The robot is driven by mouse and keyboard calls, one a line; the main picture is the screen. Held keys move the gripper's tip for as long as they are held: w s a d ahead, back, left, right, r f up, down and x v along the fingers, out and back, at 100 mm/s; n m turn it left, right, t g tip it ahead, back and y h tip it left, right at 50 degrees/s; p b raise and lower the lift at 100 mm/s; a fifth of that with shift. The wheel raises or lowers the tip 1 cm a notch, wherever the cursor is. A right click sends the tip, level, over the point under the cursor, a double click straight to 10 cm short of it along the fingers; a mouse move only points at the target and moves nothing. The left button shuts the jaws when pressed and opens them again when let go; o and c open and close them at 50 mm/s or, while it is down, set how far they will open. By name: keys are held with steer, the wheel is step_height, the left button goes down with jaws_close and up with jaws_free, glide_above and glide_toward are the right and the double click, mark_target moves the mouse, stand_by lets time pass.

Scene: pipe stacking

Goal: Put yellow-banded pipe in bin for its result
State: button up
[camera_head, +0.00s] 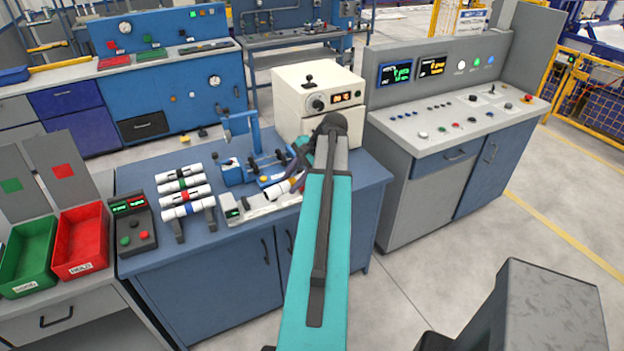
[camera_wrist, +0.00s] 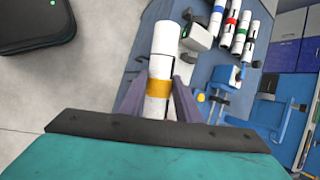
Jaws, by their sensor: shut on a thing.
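My gripper (camera_wrist: 160,78) is shut on the white yellow-banded pipe (camera_wrist: 162,52) in the wrist view, with its fingers on either side near the yellow band. In the head view, my arm hides most of the gripper, and a white end of the pipe (camera_head: 283,188) shows just left of it, over the blue workbench (camera_head: 222,252). The green bin (camera_head: 27,258) and the red bin (camera_head: 82,240) stand at the far left, and both look empty. A small console (camera_head: 130,222) with a lit green and red display and two buttons stands beside the red bin.
Several banded pipes (camera_head: 184,190) lie on a rack on the bench. A blue vise and fixture (camera_head: 243,150), a light grey device (camera_head: 262,208) and a cream instrument box (camera_head: 318,97) stand close to my gripper. A control desk (camera_head: 455,125) stands to the right.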

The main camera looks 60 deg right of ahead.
steer(key=w+a+f+n+g+y+b, duration=0.1)
steer(key=w+a+f+n+b, duration=0.3)
steer(key=w+a, duration=0.75)
steer(key=w+a+f+n+g+y+b, duration=0.15)
steer(key=w+a+f, duration=0.35)
steer(key=w+a, duration=0.7)
steer(key=a+f+n+g+b, duration=0.1)
steer(key=a+f, duration=0.3)
steer(key=a, duration=1.2)
steer(key=a+f+n+g+y+b, duration=0.1)
steer(key=a+f+n+b, duration=0.2)
steer(key=a, duration=1.3)
steer(key=shift+w+f+n, duration=0.15)
steer(key=shift+f+n, duration=0.6)
steer(key=shift+f, duration=0.05)
steer(key=shift+a, duration=0.2)
